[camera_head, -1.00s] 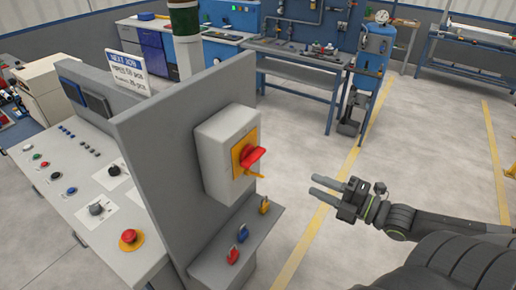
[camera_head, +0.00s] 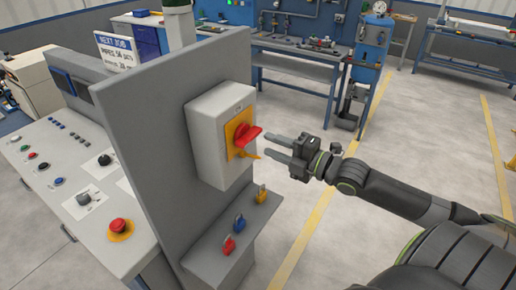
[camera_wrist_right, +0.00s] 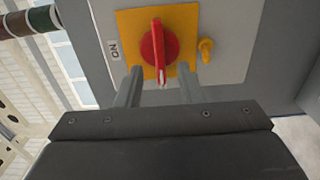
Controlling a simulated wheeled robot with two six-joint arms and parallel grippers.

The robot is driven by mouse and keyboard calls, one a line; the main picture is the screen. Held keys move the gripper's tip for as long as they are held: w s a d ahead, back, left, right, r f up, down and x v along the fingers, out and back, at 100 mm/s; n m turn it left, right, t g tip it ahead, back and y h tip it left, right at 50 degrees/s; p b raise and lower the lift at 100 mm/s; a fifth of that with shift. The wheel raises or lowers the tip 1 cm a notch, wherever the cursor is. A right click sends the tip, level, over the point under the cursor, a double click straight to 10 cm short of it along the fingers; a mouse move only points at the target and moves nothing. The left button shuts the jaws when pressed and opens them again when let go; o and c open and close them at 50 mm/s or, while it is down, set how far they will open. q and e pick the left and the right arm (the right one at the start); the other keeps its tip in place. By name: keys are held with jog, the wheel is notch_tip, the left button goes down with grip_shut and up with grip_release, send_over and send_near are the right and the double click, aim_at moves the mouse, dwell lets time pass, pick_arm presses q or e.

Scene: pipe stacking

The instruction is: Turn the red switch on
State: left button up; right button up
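The red switch (camera_head: 245,135) is a rotary handle on a yellow plate (camera_head: 232,130), fixed to a light grey box on a grey panel. My right gripper (camera_head: 268,147) is open, just to the right of the switch in the head view. In the wrist view its two fingers point at the switch, one on either side of its lower end. I cannot tell whether they touch it. My left gripper is out of view.
A yellow tab (camera_head: 248,154) sticks out beside the switch. Below, a grey shelf (camera_head: 206,257) holds red, blue and yellow padlocks. A control desk (camera_head: 98,225) with buttons and knobs stands at the left. The floor to the right is open.

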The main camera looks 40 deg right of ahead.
aim_at(254, 139)
jog(key=shift+b+x, duration=0.65)
jog(key=shift+x, duration=1.9)
grip_shut()
